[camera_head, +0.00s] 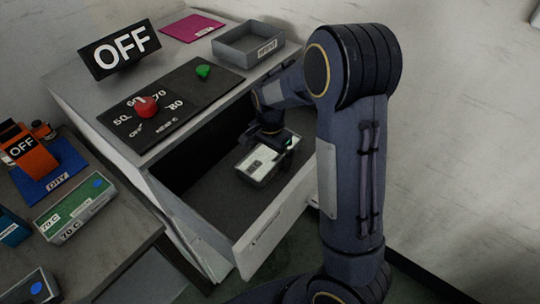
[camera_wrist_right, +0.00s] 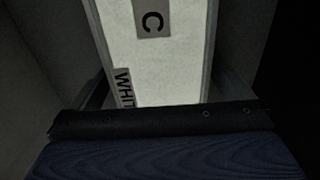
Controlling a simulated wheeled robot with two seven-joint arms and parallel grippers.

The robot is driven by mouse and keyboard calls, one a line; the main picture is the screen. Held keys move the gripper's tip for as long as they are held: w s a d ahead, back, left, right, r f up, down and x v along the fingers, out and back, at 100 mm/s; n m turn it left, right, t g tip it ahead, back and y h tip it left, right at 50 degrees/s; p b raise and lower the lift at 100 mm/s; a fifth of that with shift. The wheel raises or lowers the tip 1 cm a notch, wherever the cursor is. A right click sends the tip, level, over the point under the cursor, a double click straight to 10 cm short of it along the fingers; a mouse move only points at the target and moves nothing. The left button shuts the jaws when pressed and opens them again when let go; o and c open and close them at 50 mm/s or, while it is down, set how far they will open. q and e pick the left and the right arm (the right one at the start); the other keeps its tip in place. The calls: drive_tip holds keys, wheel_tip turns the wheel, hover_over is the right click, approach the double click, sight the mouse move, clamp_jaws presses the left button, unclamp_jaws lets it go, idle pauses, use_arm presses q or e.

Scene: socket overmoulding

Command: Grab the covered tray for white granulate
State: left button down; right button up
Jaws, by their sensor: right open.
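The covered tray for white granulate (camera_head: 262,164) lies in the open drawer, a pale lidded box with labels on top. In the right wrist view its white lid (camera_wrist_right: 160,60) fills the middle, with a "C" label and a partly hidden label starting "WHIT". My right gripper (camera_head: 275,140) is in the drawer at the tray, open. Its dark fingers (camera_wrist_right: 160,118) show at the lower part of the right wrist view, near the tray's sides. Whether they touch the tray is hidden. My left gripper is not in view.
On the cabinet top are a red knob (camera_head: 146,107), a green knob (camera_head: 203,71), an OFF sign (camera_head: 121,50) and an open grey tray (camera_head: 248,47). A green-topped tray (camera_head: 75,207) stands on the left bench.

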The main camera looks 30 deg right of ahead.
drive_tip(key=c, duration=1.5)
